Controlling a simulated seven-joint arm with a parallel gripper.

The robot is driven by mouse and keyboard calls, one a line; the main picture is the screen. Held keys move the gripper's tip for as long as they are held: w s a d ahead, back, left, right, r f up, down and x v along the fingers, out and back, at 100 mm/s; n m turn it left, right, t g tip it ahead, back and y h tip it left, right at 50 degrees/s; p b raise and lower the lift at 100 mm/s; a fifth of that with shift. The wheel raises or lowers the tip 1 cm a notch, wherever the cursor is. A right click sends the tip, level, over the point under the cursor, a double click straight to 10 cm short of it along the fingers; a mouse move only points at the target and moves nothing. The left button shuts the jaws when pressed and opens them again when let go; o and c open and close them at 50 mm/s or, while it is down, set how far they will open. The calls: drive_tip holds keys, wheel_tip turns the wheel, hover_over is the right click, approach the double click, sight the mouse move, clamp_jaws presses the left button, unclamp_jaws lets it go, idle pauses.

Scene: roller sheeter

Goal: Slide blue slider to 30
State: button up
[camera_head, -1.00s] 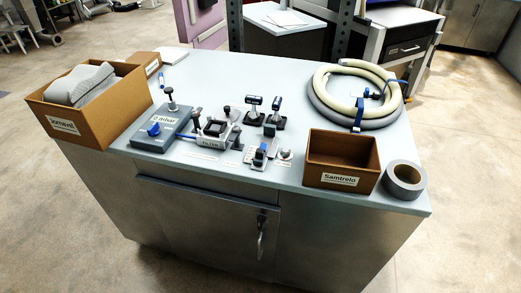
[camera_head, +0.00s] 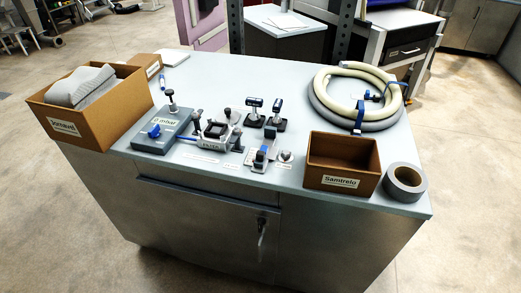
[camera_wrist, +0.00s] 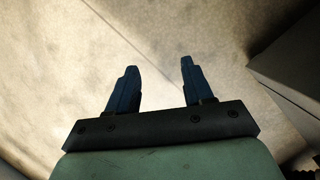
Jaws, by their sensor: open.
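A small light-grey device (camera_head: 264,153) stands near the front edge of the grey table in the head view. A blue part (camera_head: 260,156) sits at its near end and looks like the blue slider. A darker block stands at its far end. Its scale and numbers are too small to read. My gripper (camera_wrist: 158,66) shows only in the wrist view, with two dark blue fingers spread apart and nothing between them. It points at bare beige floor, away from the device.
Left of the device are a filter unit (camera_head: 214,137), a grey gauge box (camera_head: 162,131) and a brown box (camera_head: 92,107). Right are a small round knob (camera_head: 286,156), an open brown box (camera_head: 342,163) and a tape roll (camera_head: 405,182). Coiled hose (camera_head: 357,95) lies behind. The table's back middle is clear.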

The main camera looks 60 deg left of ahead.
drive_tip(key=w+a+r+n+t, duration=0.1)
drive_tip(key=w+a+r+t, duration=0.1)
drive_tip(key=w+a+r, duration=0.85)
drive_tip(key=w+a+r+t, duration=0.2)
drive_tip(key=w+a+r, duration=0.6)
drive_tip(key=w+r, duration=0.5)
drive_tip(key=w+a+r+t, duration=0.1)
drive_tip(key=w+a+r, duration=0.1)
drive_tip(key=a+r, duration=0.95)
drive_tip(key=w+a+r+t, duration=0.15)
drive_tip(key=a+r, duration=0.55)
drive_tip(key=r, duration=0.9)
wheel_tip(320, 180, up, 11)
drive_tip(key=n+g+y, duration=0.2)
drive_tip(key=n+g, duration=0.1)
drive_tip(key=n, duration=0.4)
hover_over(261, 152)
wheel_tip(261, 152, down, 14)
drive_tip(key=shift+s+r, duration=0.1)
drive_tip(key=shift+r, duration=0.1)
